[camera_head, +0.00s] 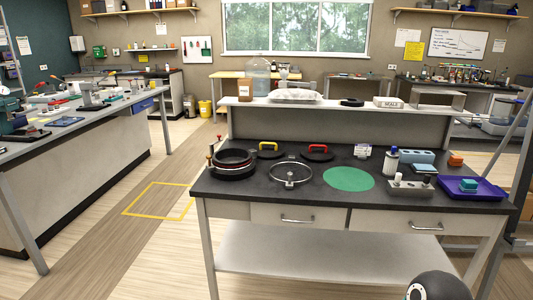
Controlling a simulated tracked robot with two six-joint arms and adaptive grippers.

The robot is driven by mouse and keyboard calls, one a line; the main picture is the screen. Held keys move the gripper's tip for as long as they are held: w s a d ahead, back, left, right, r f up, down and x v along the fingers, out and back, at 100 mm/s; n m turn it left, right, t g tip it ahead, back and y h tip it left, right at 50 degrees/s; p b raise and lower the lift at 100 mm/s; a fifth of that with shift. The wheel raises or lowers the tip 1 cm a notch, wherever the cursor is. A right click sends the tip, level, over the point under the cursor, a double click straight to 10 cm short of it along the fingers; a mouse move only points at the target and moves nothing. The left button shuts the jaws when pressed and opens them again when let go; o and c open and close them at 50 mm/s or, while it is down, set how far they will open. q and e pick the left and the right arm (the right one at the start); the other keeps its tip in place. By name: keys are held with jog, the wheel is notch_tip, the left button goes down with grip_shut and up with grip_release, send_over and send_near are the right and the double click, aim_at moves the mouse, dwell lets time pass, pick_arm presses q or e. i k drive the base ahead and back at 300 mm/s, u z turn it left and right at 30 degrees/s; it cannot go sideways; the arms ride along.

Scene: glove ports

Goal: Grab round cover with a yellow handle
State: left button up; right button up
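The round black cover with a yellow handle (269,150) lies on the dark top of the workbench (248,198), towards its back left. Its yellow handle arches upward. A similar round black cover with a red handle (318,151) lies just to its right, with a small gap between them. Neither of my grippers shows in the head view. Only a dark rounded part of my own body shows at the bottom right edge. Nothing touches the yellow-handled cover from above.
Black round rings (232,171) with upright knobs stand to the left of the cover. A ring-shaped metal frame (291,174) lies in front. A green disc (348,179) is flat and bare. Bottles, blocks and a purple tray (471,188) fill the right side. A raised shelf (310,103) runs behind.

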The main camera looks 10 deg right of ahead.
aim_at(268, 151)
jog(key=z, duration=0.05)
jog(key=i, duration=0.9)
jog(key=u, duration=0.05)
